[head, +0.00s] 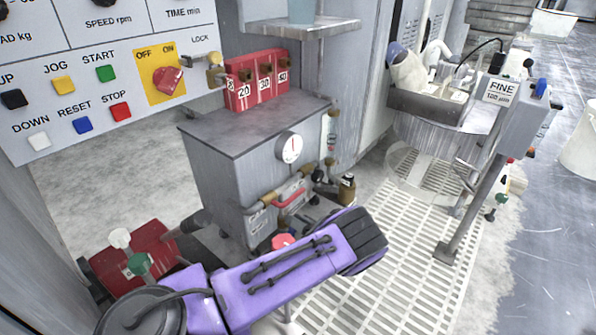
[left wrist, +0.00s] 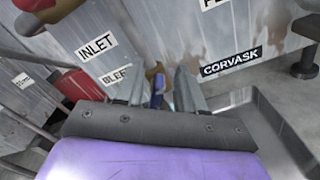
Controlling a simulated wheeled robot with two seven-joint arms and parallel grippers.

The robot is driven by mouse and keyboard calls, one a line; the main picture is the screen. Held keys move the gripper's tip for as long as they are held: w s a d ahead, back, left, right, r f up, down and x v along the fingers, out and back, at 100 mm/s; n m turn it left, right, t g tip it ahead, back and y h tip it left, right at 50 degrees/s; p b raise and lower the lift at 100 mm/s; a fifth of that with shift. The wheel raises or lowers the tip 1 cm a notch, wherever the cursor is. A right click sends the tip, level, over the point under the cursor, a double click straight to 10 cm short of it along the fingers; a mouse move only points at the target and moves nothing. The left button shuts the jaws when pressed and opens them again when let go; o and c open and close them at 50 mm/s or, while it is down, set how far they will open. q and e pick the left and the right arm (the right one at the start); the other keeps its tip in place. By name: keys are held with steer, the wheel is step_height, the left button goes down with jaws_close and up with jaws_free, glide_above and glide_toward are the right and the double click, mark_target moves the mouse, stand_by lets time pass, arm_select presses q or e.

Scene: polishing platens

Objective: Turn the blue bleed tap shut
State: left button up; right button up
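The blue bleed tap (left wrist: 157,88) shows in the left wrist view as a narrow blue handle below a brass-coloured fitting (left wrist: 154,70). A partly covered label starting "BLE" (left wrist: 116,75) is on the grey wall to its left. My left gripper (left wrist: 160,88) is open, with one finger on each side of the blue handle and gaps visible between. I cannot tell whether either finger touches it. In the head view my left gripper (head: 362,240) shows only as a dark body at the end of the purple arm; its fingertips are hidden. My right gripper is not in view.
A grey cabinet (head: 240,135) with a gauge (head: 289,148) stands behind the arm. A white floor grating (head: 400,240) lies to the right, beside a post with a FINE sign (head: 500,92). In the wrist view, INLET (left wrist: 96,46) and CORVASK (left wrist: 231,62) labels are close by.

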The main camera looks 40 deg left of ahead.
arm_select(q)
steer(key=d, duration=0.3)
steer(key=d+p, duration=0.1)
steer(key=d, duration=0.3)
steer(key=w+d+p, duration=0.1)
steer(key=d, duration=0.2)
steer(key=shift+w+d, duration=0.1)
steer(key=shift+d, duration=0.15)
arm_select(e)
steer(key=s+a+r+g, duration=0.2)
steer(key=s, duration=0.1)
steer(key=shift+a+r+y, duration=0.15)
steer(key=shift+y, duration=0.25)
arm_select(q)
steer(key=shift+c, duration=0.3)
